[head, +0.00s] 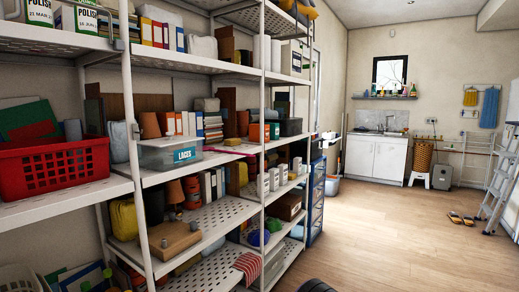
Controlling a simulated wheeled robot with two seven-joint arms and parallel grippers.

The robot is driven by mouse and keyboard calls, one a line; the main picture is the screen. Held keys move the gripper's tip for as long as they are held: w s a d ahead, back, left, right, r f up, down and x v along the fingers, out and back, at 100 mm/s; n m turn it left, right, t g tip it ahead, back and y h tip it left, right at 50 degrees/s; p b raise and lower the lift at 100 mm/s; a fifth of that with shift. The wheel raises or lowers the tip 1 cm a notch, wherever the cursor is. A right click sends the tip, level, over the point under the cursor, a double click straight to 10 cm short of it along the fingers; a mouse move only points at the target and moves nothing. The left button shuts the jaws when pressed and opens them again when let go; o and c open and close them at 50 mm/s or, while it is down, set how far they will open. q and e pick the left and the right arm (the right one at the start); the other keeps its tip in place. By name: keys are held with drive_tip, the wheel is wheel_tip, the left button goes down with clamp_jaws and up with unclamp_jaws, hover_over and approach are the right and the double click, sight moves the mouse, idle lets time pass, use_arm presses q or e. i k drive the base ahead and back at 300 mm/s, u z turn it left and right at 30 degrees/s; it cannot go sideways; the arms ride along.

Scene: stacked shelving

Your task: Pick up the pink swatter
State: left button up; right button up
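A thin flat pinkish-red object (230,152), which looks like the pink swatter, lies on the middle shelf (208,161) of the white rack. It is just right of the clear box labelled LACES (170,152) and close to the shelf's front edge. It is small in the head view, and I cannot make out its full shape. Neither of my grippers is in view.
A red basket (52,172) stands on the shelf at left. White uprights (131,120) divide the rack's front. Cartons and books stand behind the pinkish object. A striped cloth (248,266) hangs below. The wooden floor (385,230) at right is mostly clear.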

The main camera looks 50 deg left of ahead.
sight(223, 151)
drive_tip(key=u, duration=0.1)
drive_tip(key=i, duration=1.05)
drive_tip(key=u, duration=1.15)
drive_tip(key=i, duration=0.8)
drive_tip(key=u, duration=0.95)
